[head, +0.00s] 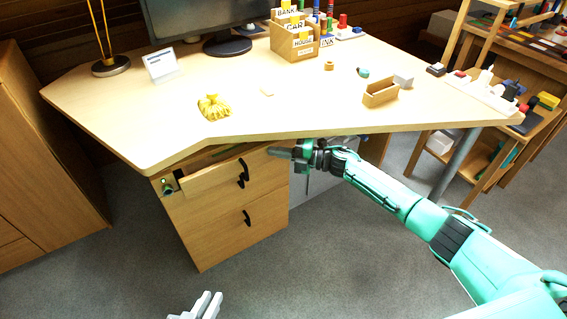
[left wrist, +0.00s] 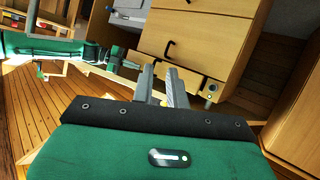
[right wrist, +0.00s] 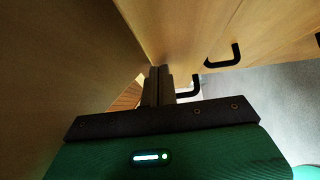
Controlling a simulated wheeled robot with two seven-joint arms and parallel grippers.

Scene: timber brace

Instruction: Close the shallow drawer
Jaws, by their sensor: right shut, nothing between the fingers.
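The shallow drawer (head: 215,180) is the upper one in the wooden pedestal under the desk. It stands partly out, with a gap behind its front's top edge, and has a black handle (head: 242,174). My right gripper (head: 270,151) is shut and empty, at the drawer front's upper right corner under the desk edge; I cannot tell whether it touches. In the right wrist view its fingers (right wrist: 159,72) point along a wood panel, near black handles (right wrist: 222,60). My left gripper (head: 208,300) is low in front, away from the drawer, its fingers (left wrist: 161,72) slightly apart and empty.
The desk top (head: 230,125) overhangs the drawer. The lower drawer (head: 235,230) looks closed. A wooden cabinet (head: 40,165) stands at the left, and a desk leg (head: 458,163) at the right. The grey floor (head: 130,260) before the pedestal is clear.

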